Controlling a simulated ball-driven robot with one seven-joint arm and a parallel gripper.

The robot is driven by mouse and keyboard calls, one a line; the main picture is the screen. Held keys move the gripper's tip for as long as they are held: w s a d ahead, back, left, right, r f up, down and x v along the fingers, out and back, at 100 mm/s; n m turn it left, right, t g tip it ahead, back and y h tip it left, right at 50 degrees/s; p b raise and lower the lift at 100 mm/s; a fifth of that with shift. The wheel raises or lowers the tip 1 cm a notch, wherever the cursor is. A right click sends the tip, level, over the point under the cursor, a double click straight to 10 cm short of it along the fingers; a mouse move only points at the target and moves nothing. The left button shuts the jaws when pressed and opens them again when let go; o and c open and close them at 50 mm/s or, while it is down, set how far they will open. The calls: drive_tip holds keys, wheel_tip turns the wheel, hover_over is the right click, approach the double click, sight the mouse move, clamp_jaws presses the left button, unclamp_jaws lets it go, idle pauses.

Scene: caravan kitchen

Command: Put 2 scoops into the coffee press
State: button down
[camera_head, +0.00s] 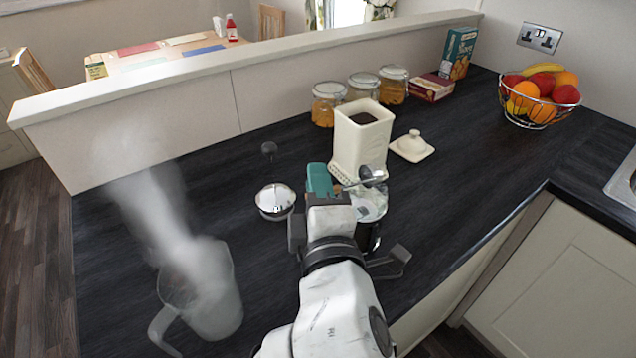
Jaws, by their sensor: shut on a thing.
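My gripper (334,190) is shut on a metal scoop (373,174), whose bowl shows to the right of the fingers. The scoop is over or beside the glass coffee press (371,204); I cannot tell exactly which, nor whether the bowl holds coffee. My arm hides much of the press, and dark matter shows low in its glass. An open cream canister (349,146) with dark coffee inside stands just behind my gripper.
The canister's lid (411,147) lies right of it. A steaming jug (218,300) stands front left. Several jars (328,104), boxes (432,88) and a wire fruit bowl (540,101) are at the back. The counter's (470,160) right middle is clear.

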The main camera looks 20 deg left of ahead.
drive_tip(key=shift+r+b, duration=0.2)
drive_tip(key=shift+b, duration=0.35)
drive_tip(key=w+d+r+m+g+p, duration=0.3)
drive_tip(key=r+m+p, duration=0.3)
drive_tip(key=p, duration=0.3)
drive_tip(key=w+d+r+m+g+y+p, duration=0.1)
drive_tip(key=w+d+r+m+g+p, duration=0.2)
drive_tip(key=r+m+p, duration=0.3)
drive_tip(key=shift+w+r+m+g+p, duration=0.25)
drive_tip(key=shift+m+p, duration=0.25)
drive_tip(key=shift+p, duration=1.15)
drive_tip(key=shift+f, duration=0.15)
